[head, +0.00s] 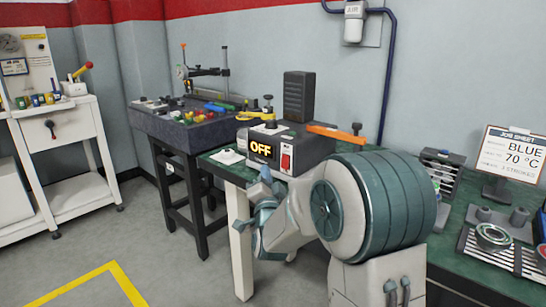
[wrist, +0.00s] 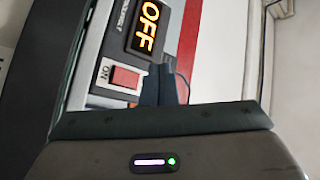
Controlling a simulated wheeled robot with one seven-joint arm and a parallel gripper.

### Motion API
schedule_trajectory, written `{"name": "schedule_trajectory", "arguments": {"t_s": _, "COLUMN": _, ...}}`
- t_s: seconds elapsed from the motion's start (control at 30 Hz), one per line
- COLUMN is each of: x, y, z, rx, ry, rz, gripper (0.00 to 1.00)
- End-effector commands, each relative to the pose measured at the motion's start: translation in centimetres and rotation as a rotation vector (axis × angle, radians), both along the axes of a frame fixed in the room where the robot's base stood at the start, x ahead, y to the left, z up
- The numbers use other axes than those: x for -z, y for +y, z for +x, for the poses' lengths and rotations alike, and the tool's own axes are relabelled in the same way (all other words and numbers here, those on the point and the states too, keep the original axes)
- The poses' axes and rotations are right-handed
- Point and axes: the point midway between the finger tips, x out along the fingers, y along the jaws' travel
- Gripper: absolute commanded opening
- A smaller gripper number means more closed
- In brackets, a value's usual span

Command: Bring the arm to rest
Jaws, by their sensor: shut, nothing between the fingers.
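My arm (head: 375,205) is folded in front of the green bench in the head view, its large teal joint covering part of the bench. My gripper (wrist: 164,88) shows in the wrist view as two dark fingers close together, shut and empty. Behind the fingers is a grey box with a lit orange OFF display (wrist: 146,27) and a red switch (wrist: 125,77) marked ON. The same box (head: 310,143) stands on the bench in the head view. I cannot tell from these views how far the fingers are from it.
The green bench (head: 452,250) carries a job sheet (head: 510,155) reading BLUE 70 °C and a slatted tray (head: 515,262) at right. A dark table (head: 185,128) with tools stands behind left, and a white cart (head: 65,140) at far left. Open floor (head: 160,240) lies left of the bench.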

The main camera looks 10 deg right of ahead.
Motion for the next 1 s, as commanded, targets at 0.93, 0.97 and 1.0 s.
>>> {"name": "schedule_trajectory", "arguments": {"t_s": 0.93, "x": -11.2, "y": 0.7, "z": -20.8, "rx": -0.356, "ry": 1.176, "rz": -0.622, "gripper": 0.00}}
{"name": "schedule_trajectory", "arguments": {"t_s": 0.97, "x": -11.6, "y": 0.6, "z": -22.1, "rx": -0.375, "ry": 1.215, "rz": -0.640, "gripper": 0.00}}
{"name": "schedule_trajectory", "arguments": {"t_s": 1.0, "x": -12.0, "y": 0.4, "z": -23.8, "rx": -0.403, "ry": 1.267, "rz": -0.664, "gripper": 0.00}}
